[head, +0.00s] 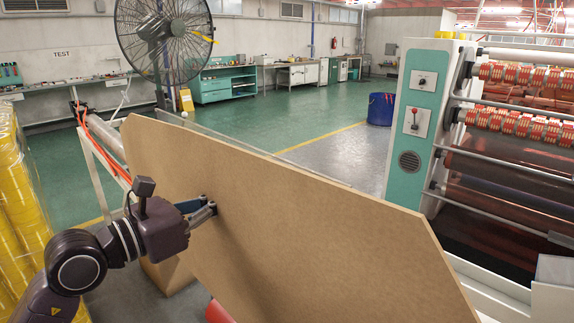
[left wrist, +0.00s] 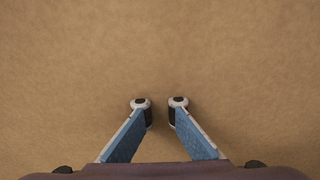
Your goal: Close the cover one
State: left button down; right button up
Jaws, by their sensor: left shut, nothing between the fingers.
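The cover (head: 290,200) is a large tan board. It stands tilted across the middle of the head view, from the left rail toward the lower right. My left gripper (head: 212,205) is in front of the board's face, left of its middle, and its fingers point at the board. In the left wrist view the tan surface (left wrist: 160,50) fills the background. There my left gripper (left wrist: 160,103) shows with its fingertips close together and nothing between them. I cannot tell for sure whether the fingertips touch the board. My right gripper is not in view.
A teal and grey machine (head: 412,130) with striped rolls (head: 520,75) stands at the right. Yellow wrapped rolls (head: 20,220) are at the left edge. A black fan (head: 165,40) stands behind the board. Green floor (head: 290,110) is open farther back, with a blue bin (head: 381,109).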

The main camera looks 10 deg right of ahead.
pick_arm(q)
jog(key=p, duration=0.1)
send_near(298, 167)
jog(key=x, duration=0.5)
jog(key=shift+w+d+f, duration=0.1)
jog(key=shift+d, duration=0.15)
jog(key=shift+x, duration=0.75)
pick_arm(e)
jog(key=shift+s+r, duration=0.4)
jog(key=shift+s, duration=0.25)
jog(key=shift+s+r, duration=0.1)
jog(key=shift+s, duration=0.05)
